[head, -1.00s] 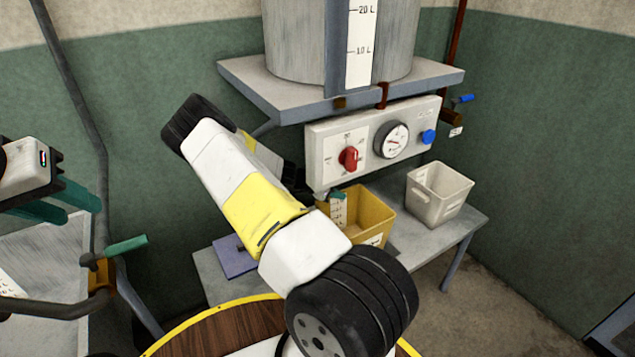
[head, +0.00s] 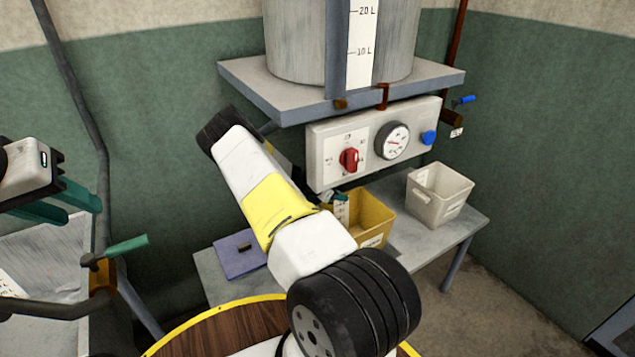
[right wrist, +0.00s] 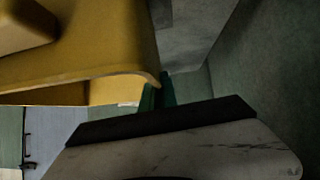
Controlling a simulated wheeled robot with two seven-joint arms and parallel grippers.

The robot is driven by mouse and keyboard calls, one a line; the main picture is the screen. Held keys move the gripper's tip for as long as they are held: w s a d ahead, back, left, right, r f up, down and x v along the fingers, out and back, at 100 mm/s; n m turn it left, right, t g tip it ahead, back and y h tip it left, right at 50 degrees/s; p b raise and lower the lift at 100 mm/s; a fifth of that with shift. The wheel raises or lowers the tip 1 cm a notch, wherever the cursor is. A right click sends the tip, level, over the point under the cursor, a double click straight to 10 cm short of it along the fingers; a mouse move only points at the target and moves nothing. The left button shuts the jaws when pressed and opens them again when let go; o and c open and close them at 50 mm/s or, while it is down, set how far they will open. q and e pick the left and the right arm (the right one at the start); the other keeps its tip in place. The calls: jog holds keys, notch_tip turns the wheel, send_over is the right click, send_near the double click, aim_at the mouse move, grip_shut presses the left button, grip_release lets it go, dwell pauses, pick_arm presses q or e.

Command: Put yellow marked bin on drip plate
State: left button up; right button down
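The yellow bin (head: 372,214) stands on the grey bench below the control panel. It also fills the upper left of the right wrist view (right wrist: 85,62). My right gripper (head: 338,203) is at the bin's left rim; its teal fingers (right wrist: 158,94) show beside the rim in the right wrist view. I cannot tell whether they are closed on the rim. A flat blue-violet plate (head: 240,262), perhaps the drip plate, lies on the bench left of the bin, with a small dark piece on it. My left gripper (head: 60,205) is open and empty at the far left.
A white bin (head: 438,195) stands right of the yellow bin on the bench (head: 420,237). Above are the panel (head: 372,143) with a red knob and a tank (head: 300,40) on a shelf. A green-handled lever (head: 120,248) is at the left. A round wooden top (head: 230,330) is in front.

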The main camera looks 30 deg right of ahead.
jog(key=c, duration=1.6)
grip_release()
jog(key=shift+c, duration=0.2)
jog(key=shift+r, duration=0.15)
jog(key=v, duration=1.2)
